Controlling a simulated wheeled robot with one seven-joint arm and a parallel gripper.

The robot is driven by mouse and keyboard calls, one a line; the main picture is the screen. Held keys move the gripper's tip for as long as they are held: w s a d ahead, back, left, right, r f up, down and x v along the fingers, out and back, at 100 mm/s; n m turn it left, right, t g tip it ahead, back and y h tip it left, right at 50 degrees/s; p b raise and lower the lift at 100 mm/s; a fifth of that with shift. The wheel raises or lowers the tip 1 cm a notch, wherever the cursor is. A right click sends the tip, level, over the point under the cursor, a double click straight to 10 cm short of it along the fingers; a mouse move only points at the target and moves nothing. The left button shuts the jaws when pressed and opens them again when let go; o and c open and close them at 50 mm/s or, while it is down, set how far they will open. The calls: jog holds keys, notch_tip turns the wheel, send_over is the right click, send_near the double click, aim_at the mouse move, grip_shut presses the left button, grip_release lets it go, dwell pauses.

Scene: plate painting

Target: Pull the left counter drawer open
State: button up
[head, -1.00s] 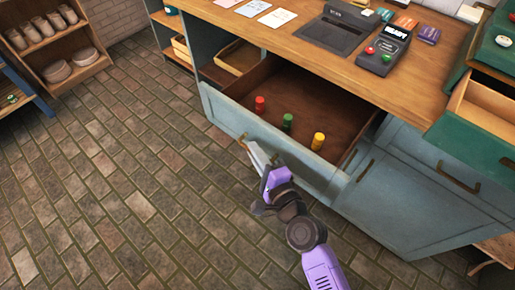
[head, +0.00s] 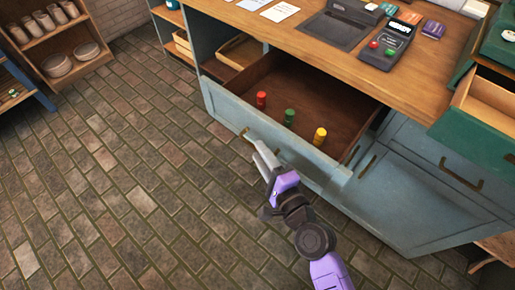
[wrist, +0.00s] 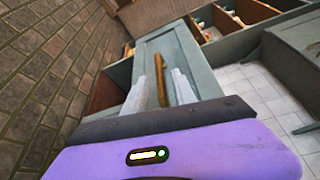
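The left counter drawer (head: 222,105) is blue-grey with a brown inside and stands pulled well out from the counter. A red (head: 261,99), a green (head: 289,117) and a yellow (head: 319,136) small cylinder stand in it. My gripper (head: 262,155) is just in front of the drawer front, by its brass handle, which my fingers partly hide in the head view. In the wrist view the handle (wrist: 160,80) shows between my two spread fingers (wrist: 157,98), with a gap on each side. The drawer front (wrist: 185,48) fills the middle there. My gripper holds nothing.
The wooden counter top (head: 290,45) holds a dark tray, a card terminal (head: 387,46) and cards. A cabinet door (head: 410,190) is right of the drawer, below a green unit (head: 480,115) with an open drawer. The brick floor (head: 130,190) at left is clear.

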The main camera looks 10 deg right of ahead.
jog(key=shift+b+v, duration=0.45)
jog(key=shift+v, duration=2.1)
jog(key=shift+f, duration=0.1)
jog(key=s+d+r+n+h+p, duration=0.1)
jog(key=s+d+n, duration=0.1)
jog(key=s, duration=0.3)
jog(key=s+d+n+g+h+p, duration=0.1)
jog(key=s+d+n, duration=0.1)
jog(key=s, duration=0.3)
jog(key=s+d+r+n+h+p, duration=0.1)
jog(key=s+d+n, duration=0.15)
jog(key=s, duration=0.25)
jog(key=s+d+r+n+h+p, duration=0.1)
jog(key=s+d+r+n+p, duration=0.1)
jog(key=s+r+n, duration=0.8)
jog(key=s+n, duration=0.1)
jog(key=s, duration=0.1)
jog(key=shift+s+d+r+g+p, duration=0.2)
jog(key=shift+s+g+p, duration=0.1)
jog(key=shift+s+p, duration=0.1)
